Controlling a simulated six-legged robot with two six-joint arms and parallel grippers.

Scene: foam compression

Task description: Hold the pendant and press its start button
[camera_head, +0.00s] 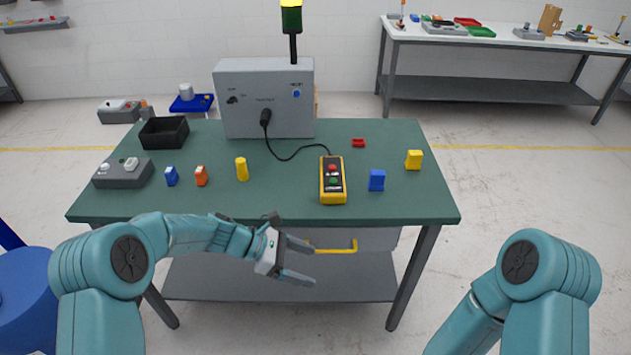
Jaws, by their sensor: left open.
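The pendant (333,190) is a yellow box with a dark face. It lies on the green table (290,203) right of the middle, close to the front edge. A red button (332,167) sits toward its far end and a green button (333,181) sits below that. A black cable runs from its far end to the grey control box (240,110). My left gripper (309,262) is open and empty in front of the table's front edge, short of the pendant and lower in the picture. My right arm comes in at the lower right, and its gripper is out of the picture.
Blue, orange and yellow blocks stand left of the pendant, with a blue block (377,180) and a yellow block (414,159) to its right. A black bin (164,133) and a grey button box (123,174) are at the left. A yellow handle (340,248) shows under the tabletop.

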